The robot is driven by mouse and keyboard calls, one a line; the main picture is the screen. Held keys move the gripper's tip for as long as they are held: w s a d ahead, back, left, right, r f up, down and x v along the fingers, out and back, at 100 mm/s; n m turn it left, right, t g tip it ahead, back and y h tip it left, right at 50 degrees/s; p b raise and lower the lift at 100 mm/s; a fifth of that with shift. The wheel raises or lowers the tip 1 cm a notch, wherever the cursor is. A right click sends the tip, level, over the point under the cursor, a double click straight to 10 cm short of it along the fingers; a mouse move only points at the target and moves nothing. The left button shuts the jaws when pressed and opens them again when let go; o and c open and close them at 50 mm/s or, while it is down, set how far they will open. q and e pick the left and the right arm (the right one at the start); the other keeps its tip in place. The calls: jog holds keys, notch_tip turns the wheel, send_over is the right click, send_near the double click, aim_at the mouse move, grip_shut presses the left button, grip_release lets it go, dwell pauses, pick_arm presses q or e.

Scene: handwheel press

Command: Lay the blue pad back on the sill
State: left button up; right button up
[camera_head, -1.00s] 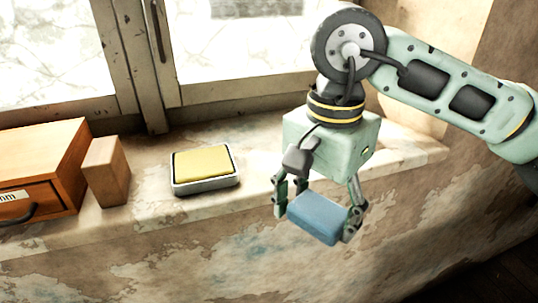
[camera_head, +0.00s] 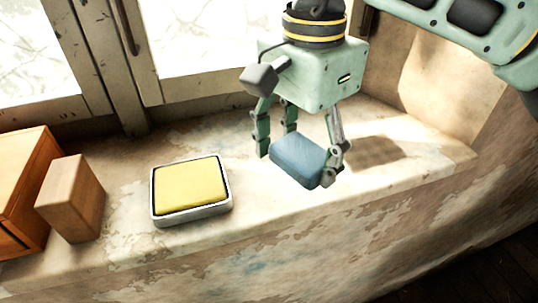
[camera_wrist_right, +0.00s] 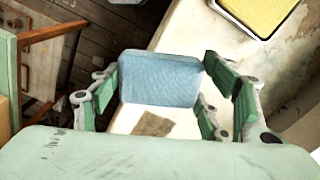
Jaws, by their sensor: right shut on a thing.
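The blue pad (camera_head: 298,161) is a soft-looking block between the fingers of my right gripper (camera_head: 296,166), which is shut on it. The pad hangs slightly tilted over the pale, worn sill (camera_head: 400,178), to the right of the yellow pad. A shadow lies on the sill to its right, apart from it, so it seems held above the surface. In the right wrist view the blue pad (camera_wrist_right: 160,80) sits between the green fingers, with pale sill below it. My left gripper is not in view.
A yellow pad (camera_head: 190,184) lies in a metal tray (camera_head: 192,215) left of the gripper. A wooden block (camera_head: 72,198) and an orange drawer box (camera_head: 20,185) stand farther left. The window frame (camera_head: 205,87) rises behind. The sill's right part is clear.

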jog(key=p, duration=0.3)
send_over(269, 176)
jog(key=s, duration=0.1)
jog(key=f, duration=0.4)
jog(key=shift+s+d, duration=0.1)
jog(key=shift+d, duration=0.1)
jog(key=shift+w+a+f, duration=0.3)
jog(key=shift+w+f, duration=0.25)
jog(key=shift+w, duration=0.15)
notch_tip(269, 176, down, 3)
jog(key=shift+s+p, duration=0.15)
jog(key=shift+p, duration=0.75)
jog(key=shift+f, duration=0.6)
jog(key=o, duration=1.1)
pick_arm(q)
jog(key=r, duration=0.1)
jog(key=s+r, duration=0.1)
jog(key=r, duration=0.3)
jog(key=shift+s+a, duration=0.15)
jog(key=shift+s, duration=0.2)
